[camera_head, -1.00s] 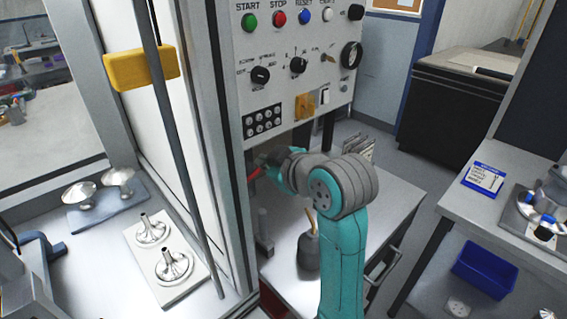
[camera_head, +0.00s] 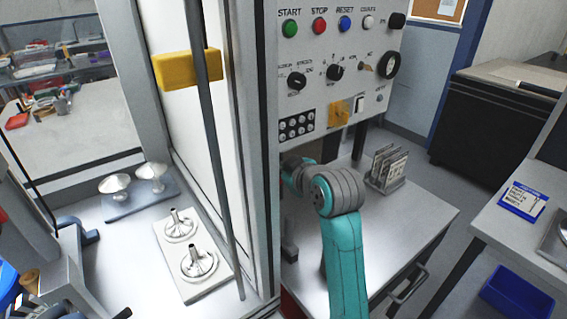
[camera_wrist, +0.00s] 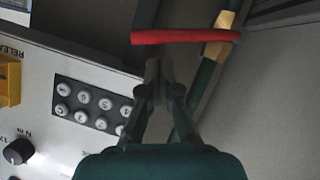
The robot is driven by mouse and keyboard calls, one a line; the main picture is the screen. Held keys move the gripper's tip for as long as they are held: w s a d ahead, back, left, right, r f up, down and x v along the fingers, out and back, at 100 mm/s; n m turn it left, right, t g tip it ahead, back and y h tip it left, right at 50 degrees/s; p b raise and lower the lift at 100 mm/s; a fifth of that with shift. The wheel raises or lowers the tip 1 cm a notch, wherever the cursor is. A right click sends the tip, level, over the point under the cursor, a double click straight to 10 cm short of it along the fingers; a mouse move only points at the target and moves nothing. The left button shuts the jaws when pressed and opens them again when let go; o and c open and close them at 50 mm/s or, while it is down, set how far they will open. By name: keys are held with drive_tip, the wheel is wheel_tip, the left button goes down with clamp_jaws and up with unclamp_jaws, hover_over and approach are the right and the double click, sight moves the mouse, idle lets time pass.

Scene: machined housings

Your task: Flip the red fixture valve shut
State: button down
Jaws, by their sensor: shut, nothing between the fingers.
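The red valve handle (camera_wrist: 185,36) is a straight bar lying crosswise near the top of the wrist view. Its right end reaches a tan band on a dark green bar or pipe. My gripper (camera_wrist: 160,68) is shut and empty, its fingertips just below the handle in the picture. I cannot tell whether they touch it. In the head view the handle and my fingertips are hidden behind the machine's door post; only my arm shows, reaching left below the control panel.
The control panel (camera_head: 345,60) with knobs and buttons hangs above my arm; its black keypad (camera_wrist: 93,104) is left of my fingers. The grey door post (camera_head: 262,150) stands close by. A white table (camera_head: 420,215) with a card rack (camera_head: 386,168) is at right.

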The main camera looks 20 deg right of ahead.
drive_tip(key=shift+d+f, duration=0.25)
drive_tip(key=shift+f, duration=0.35)
drive_tip(key=shift+w+d+f+m+g+y, duration=0.15)
drive_tip(key=shift+d+f+m+y, duration=0.1)
drive_tip(key=shift+f+m+y, duration=0.2)
drive_tip(key=shift+d+f+m+g+y, duration=0.1)
drive_tip(key=shift+d+f+m+y, duration=0.25)
drive_tip(key=shift+f+m, duration=0.15)
drive_tip(key=shift+w+d+f+m+g+y, duration=0.1)
drive_tip(key=shift+d+f+m+g+y, duration=0.1)
drive_tip(key=shift+f+m+y, duration=0.25)
wheel_tip(320, 180, up, 10)
drive_tip(key=shift+s+f, duration=0.1)
